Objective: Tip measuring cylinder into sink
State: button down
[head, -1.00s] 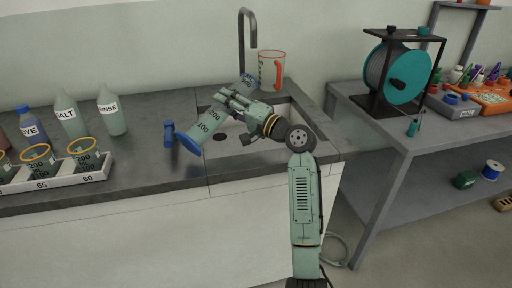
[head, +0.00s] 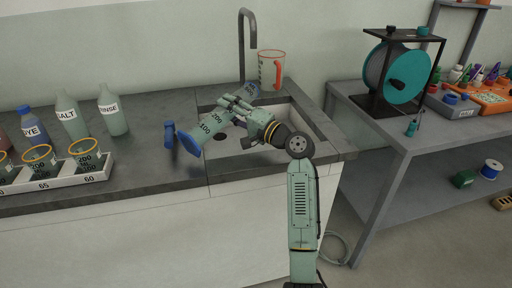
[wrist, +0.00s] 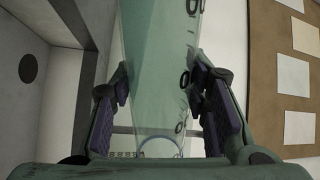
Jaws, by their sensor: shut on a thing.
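The measuring cylinder (head: 211,126) is pale green and clear, with black numbers. A blue disc-shaped end points to the lower left and a blue-rimmed end to the upper right. My gripper (head: 233,106) is shut around its middle and holds it tilted, well off upright, above the left part of the sink (head: 283,128). In the wrist view the cylinder (wrist: 158,60) runs between the two finger pads of my gripper (wrist: 160,88). My gripper and arm hide part of the sink. I cannot see liquid flowing from the cylinder.
A tall tap (head: 248,42) and a jug with a red handle (head: 271,70) stand behind the sink. A small blue object (head: 170,135) stands on the counter left of the cylinder. Bottles (head: 112,112) and a rack of beakers (head: 70,181) are further left. A reel bench (head: 440,135) is at right.

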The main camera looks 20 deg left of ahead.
jog(key=shift+w+d+f+m, duration=0.1)
jog(key=shift+w+f+m, duration=0.1)
jog(key=shift+f+m, duration=0.15)
jog(key=shift+w+f+m+p, duration=0.15)
jog(key=shift+f+m+p, duration=0.25)
jog(key=shift+m+p, duration=0.8)
dwell(2.2)
